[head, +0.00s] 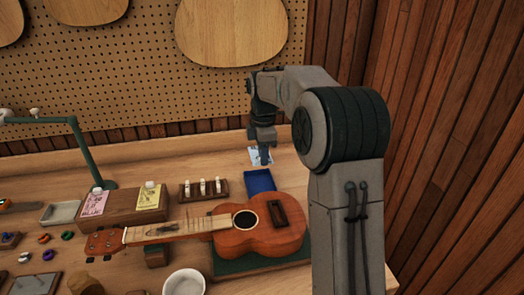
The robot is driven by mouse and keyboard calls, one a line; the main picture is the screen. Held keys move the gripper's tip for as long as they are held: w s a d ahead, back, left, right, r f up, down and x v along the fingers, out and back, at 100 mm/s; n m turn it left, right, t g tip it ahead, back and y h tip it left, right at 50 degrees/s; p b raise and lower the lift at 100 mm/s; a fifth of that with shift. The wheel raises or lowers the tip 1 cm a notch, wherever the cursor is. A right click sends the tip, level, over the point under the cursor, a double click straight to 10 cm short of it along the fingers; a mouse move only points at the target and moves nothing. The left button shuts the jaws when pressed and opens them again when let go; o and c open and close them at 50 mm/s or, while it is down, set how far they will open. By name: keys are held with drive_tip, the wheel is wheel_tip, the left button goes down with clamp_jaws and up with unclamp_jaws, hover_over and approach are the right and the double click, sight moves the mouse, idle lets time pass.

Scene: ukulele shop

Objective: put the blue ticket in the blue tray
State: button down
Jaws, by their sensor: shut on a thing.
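A pale blue ticket (254,157) shows at my gripper (264,161), at the back right of the bench. My gripper points down and is shut on the ticket, hiding part of it. The blue tray (260,181), a shallow dark blue box, sits on the bench just in front of and below the gripper in the picture. The ticket appears beyond the tray's back edge. I cannot tell how high the ticket is above the bench.
A ukulele (262,226) lies just in front of the tray. Left of the tray are a small wooden rack (204,190) and a wooden block (122,208) with pink (94,203) and yellow (151,197) tickets. A white bowl (184,283) stands at the front.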

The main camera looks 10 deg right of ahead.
drive_tip(key=shift+s+r, duration=0.1)
drive_tip(key=shift+s, duration=0.05)
drive_tip(key=shift+r+p, duration=0.1)
drive_tip(key=shift+p, duration=0.35)
drive_tip(key=p, duration=0.4)
drive_tip(key=shift+r, duration=0.3)
drive_tip(key=shift+p, duration=0.9)
drive_tip(key=shift+f+p, duration=0.1)
drive_tip(key=shift+p, duration=0.5)
drive_tip(key=shift+f+p, duration=0.25)
drive_tip(key=shift+p, duration=0.55)
drive_tip(key=shift+f, duration=0.15)
